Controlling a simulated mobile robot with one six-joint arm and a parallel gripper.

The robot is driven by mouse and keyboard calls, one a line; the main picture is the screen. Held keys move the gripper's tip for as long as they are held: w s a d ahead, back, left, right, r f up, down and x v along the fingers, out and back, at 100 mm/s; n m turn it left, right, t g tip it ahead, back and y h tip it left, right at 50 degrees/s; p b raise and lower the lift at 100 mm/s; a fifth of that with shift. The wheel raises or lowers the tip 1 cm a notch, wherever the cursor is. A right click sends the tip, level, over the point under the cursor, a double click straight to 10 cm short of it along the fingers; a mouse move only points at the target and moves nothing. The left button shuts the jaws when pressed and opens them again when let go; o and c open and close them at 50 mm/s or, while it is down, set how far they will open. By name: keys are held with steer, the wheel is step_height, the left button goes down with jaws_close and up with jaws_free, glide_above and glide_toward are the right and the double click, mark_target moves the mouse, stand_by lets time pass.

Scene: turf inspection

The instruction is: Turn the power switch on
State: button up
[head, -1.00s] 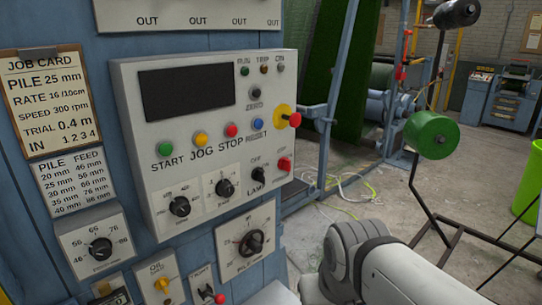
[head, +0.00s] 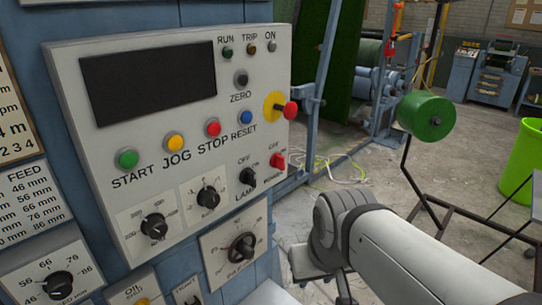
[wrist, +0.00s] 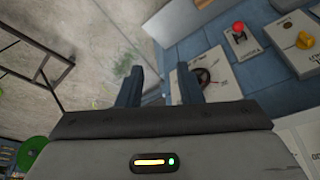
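The grey control panel (head: 140,140) fills the left half of the head view. A red switch (head: 278,161) sits at its lower right edge, below the red mushroom button with yellow plate (head: 284,109). The lettering around the switch is small and I cannot read it surely. The display (head: 148,84) is dark and the ON lamp (head: 272,47) looks dull. My gripper (wrist: 160,70) shows in the wrist view with its two dark fingers apart and nothing between them. It is apart from the switch. The switch cannot be made out in the wrist view.
A black lamp knob (head: 247,177) is left of the red switch. A dial plate (head: 235,247) lies below the panel. In the wrist view a red-topped lever (wrist: 239,28) and a yellow knob (wrist: 305,40) stand at right. A green roll on a stand (head: 427,116) is at right.

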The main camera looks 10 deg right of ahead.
steer(key=w+y+b, duration=0.1)
steer(key=w+b, duration=0.4)
steer(key=b, duration=0.1)
steer(key=n+t+y+b, duration=0.7)
steer(key=b, duration=1.6)
glide_toward(284, 162)
steer(key=x, duration=0.9)
steer(key=shift+w+a, duration=0.15)
steer(key=shift+c, duration=0.2)
jaws_close()
steer(key=shift+t, duration=0.3)
